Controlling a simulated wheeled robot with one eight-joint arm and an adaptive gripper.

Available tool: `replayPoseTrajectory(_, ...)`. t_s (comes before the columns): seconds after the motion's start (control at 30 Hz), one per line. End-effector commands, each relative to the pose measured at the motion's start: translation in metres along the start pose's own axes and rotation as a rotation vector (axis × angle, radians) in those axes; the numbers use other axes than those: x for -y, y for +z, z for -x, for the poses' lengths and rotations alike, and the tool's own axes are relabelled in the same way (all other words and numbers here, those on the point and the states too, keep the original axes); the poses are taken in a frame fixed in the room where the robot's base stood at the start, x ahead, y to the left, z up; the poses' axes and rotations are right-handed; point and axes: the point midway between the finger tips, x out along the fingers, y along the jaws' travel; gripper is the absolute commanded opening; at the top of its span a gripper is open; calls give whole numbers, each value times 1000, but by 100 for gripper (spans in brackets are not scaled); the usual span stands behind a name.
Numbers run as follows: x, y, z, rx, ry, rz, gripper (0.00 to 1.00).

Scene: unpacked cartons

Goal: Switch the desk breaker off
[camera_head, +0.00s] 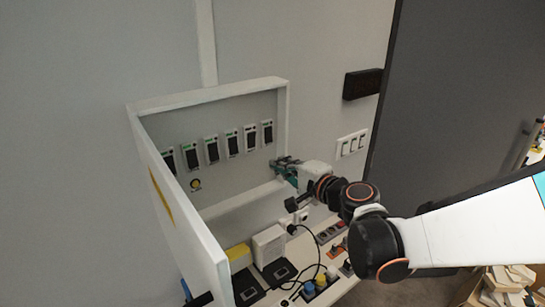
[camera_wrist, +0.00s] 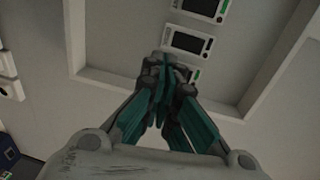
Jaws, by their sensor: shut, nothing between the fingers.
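An open white breaker box (camera_head: 205,99) is on the wall, its door (camera_head: 178,215) swung out toward me on the left. Inside is a row of several black breakers with white frames, among them the rightmost breaker (camera_head: 267,132). The labels are too small to read, so I cannot tell which is the desk one. My gripper (camera_head: 280,164) is shut and empty at the box's lower right, below the rightmost breaker. In the wrist view my gripper (camera_wrist: 166,70) points at the box interior, with one breaker (camera_wrist: 190,44) just beyond its fingertips.
A round yellow button (camera_head: 195,184) sits below the breakers. Under the box, a shelf holds a white box (camera_head: 268,245), a yellow block (camera_head: 238,256), plugs and cables. A white switch plate (camera_head: 351,143) and a black box (camera_head: 362,84) are on the wall at right.

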Motion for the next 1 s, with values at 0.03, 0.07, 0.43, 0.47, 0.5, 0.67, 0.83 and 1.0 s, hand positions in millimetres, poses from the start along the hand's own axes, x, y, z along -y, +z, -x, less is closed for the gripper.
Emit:
replayPoseTrajectory(0.03, -3, -1, 11, -3, 0, 0, 0)
replayPoseTrajectory(0.07, -4, -1, 16, -3, 0, 0, 0)
replayPoseTrajectory(0.43, -11, 0, 44, -1, 0, 0, 0)
replayPoseTrajectory(0.47, -11, 0, 45, -1, 0, 0, 0)
replayPoseTrajectory(0.5, -11, 0, 45, 0, 0, 0, 0)
replayPoseTrajectory(0.67, -11, 0, 44, 0, 0, 0, 0)
replayPoseTrajectory(0.83, -17, 4, 47, 5, 20, 30, 0)
replayPoseTrajectory(1.0, -51, 19, 64, 33, 132, 193, 0)
